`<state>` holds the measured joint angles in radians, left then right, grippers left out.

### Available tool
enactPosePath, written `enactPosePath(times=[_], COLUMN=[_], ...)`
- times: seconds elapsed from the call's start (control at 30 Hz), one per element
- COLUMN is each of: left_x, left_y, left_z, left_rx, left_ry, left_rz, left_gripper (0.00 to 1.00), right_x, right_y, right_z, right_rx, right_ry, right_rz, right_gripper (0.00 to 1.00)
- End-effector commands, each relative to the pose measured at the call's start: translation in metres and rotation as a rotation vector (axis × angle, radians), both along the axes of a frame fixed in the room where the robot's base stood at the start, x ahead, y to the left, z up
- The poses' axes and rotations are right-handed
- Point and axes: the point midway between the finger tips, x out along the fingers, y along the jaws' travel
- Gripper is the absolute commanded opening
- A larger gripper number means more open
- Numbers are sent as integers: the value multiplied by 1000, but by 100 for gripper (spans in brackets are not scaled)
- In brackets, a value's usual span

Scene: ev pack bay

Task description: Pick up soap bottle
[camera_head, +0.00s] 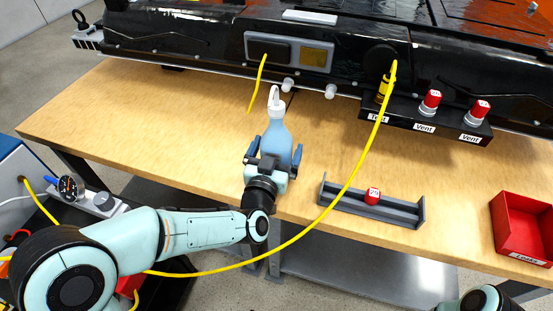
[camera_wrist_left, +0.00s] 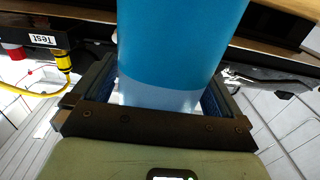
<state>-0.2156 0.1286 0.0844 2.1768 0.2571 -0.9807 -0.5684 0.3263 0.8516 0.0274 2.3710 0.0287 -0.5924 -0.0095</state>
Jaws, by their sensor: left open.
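The soap bottle (camera_head: 277,138) is blue with a white pump top and stands upright on the wooden workbench (camera_head: 180,122). My left gripper (camera_head: 274,152) is at the bottle, with one finger on each side of its body. In the left wrist view, the bottle (camera_wrist_left: 178,45) fills the space between the open fingers (camera_wrist_left: 160,90). Whether either finger touches it is hard to tell. Of my right arm, only a small part shows at the bottom right of the head view; its gripper is out of view.
A black battery pack (camera_head: 190,35) runs along the back. A yellow hose (camera_head: 350,175) arcs across the bench right of the bottle. A grey rack (camera_head: 345,203) with a red-capped piece (camera_head: 373,195) and a red bin (camera_head: 520,235) are at right. Red-capped vent fittings (camera_head: 430,102) stand behind.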

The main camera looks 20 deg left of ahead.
Motion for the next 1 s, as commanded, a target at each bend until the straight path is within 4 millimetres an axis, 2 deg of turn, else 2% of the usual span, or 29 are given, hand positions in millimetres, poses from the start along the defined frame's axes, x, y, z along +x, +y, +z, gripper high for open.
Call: enactPosePath(times=[0.23,0.37,0.4,0.67,0.77,0.93,1.0], left_x=[2,2,2,2,2,1,1], left_y=[0,0,0,0,0,0,0], left_z=[0,0,0,3,10,43,62], left_rx=[0,0,0,-1,-1,-2,-3], left_ry=[0,0,0,-5,-6,-11,-12], left_rz=[0,0,0,0,0,0,0], left_gripper=[100,58,55,55,55,55,55], right_x=[0,0,0,0,0,0,-11], right_y=[0,0,0,0,1,7,12], right_z=[0,0,0,0,4,20,27], right_rx=[0,0,0,0,2,11,25], right_ry=[1,1,1,0,-1,-10,21], right_rz=[0,0,0,0,1,12,23], right_gripper=[43,43,43,43,43,43,43])
